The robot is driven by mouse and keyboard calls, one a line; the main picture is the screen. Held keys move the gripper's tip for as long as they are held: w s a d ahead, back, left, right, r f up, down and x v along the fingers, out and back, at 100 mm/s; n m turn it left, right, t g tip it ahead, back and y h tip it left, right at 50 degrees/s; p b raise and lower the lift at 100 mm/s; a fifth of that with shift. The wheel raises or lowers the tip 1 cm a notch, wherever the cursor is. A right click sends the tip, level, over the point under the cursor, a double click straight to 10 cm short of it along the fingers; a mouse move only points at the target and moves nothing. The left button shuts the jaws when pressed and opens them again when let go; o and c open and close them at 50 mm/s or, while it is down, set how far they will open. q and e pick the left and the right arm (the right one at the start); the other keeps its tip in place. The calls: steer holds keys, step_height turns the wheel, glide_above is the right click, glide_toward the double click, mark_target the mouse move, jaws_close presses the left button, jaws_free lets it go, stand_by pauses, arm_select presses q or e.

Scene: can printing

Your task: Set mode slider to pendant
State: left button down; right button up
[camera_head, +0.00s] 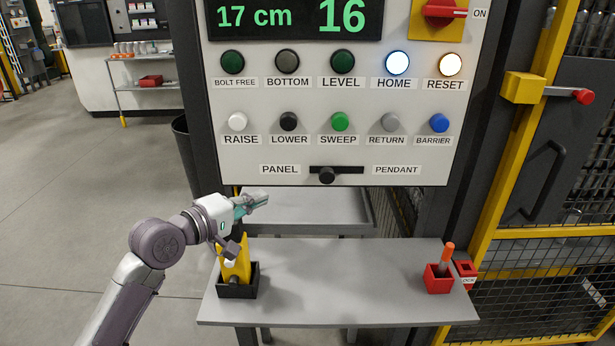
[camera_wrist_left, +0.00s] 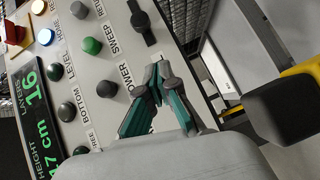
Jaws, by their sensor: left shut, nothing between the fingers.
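The mode slider is a black knob (camera_head: 327,175) on a short black slot low on the control panel (camera_head: 270,165), between the labels PANEL and PENDANT. The knob sits left of the slot's middle, towards PANEL. It also shows at the top of the left wrist view as a dark knob on its slot (camera_wrist_left: 141,20). My left gripper (camera_head: 264,198) is shut and empty, below and left of the knob, apart from it. Its teal fingers with grey tips meet in the left wrist view (camera_wrist_left: 159,75). My right gripper is not in view.
A grey shelf (camera_head: 350,300) below the panel carries a black holder with a yellow device (camera_head: 238,265) and a red box with an orange-handled item (camera_head: 447,255). Push buttons line the panel; HOME (camera_head: 398,63) and RESET glow. Yellow fencing (camera_head: 510,150) stands at right.

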mark_target(327, 174)
arm_select(q)
steer(key=shift+w+r, duration=0.15)
steer(key=shift+r, duration=0.75)
steer(key=s+d+p+x, duration=0.2)
steer(key=p+x, duration=0.1)
steer(key=x, duration=1)
steer(key=shift+p, duration=0.4)
steer(key=shift+d, duration=0.1)
